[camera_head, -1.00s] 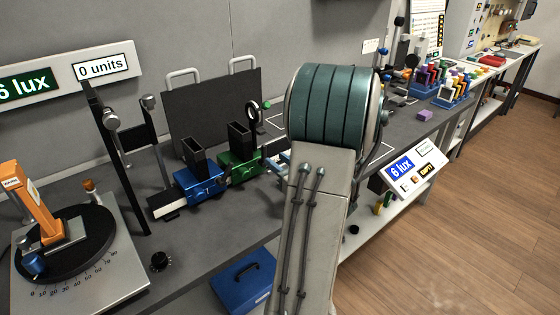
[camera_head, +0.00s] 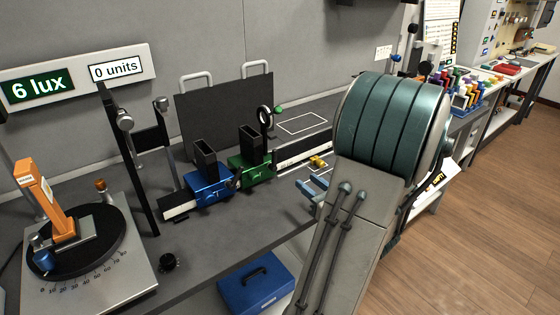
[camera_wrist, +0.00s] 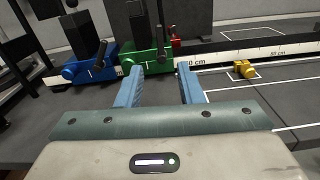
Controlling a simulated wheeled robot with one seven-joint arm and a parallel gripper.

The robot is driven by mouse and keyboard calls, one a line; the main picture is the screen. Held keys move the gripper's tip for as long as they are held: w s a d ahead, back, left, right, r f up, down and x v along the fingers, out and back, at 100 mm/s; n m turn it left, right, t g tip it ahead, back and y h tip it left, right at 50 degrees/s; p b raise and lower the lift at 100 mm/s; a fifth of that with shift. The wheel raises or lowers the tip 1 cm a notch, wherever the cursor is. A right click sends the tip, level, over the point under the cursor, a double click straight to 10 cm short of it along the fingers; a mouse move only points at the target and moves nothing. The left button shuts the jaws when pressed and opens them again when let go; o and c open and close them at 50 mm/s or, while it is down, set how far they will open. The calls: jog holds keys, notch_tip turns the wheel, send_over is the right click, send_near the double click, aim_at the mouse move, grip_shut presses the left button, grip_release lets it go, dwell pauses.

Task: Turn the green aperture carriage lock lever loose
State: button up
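The green aperture carriage (camera_head: 250,172) sits on the rail, just right of the blue carriage (camera_head: 210,188). In the wrist view the green carriage (camera_wrist: 134,63) lies ahead of my fingers. A dark lever (camera_wrist: 162,42) stands roughly upright at its front face; it looks like the lock lever. In the head view the lever is too small to make out clearly. My gripper (camera_head: 311,190) is open and empty, in front and to the right of the green carriage. In the wrist view my gripper (camera_wrist: 160,82) has its two blue fingers apart, short of the lever, with nothing between them.
A yellow piece (camera_head: 318,162) lies by the rail, right of the green carriage. A ring on a post (camera_head: 265,115) stands behind it. A black panel (camera_head: 225,110) stands at the back. An orange device (camera_head: 45,195) sits on a turntable at left. The bench front is mostly clear.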

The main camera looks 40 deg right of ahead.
aim_at(276, 157)
jog(key=w, duration=0.9)
jog(key=w+d, duration=0.1)
jog(key=w, duration=0.3)
jog(key=shift+w, duration=0.15)
grip_shut()
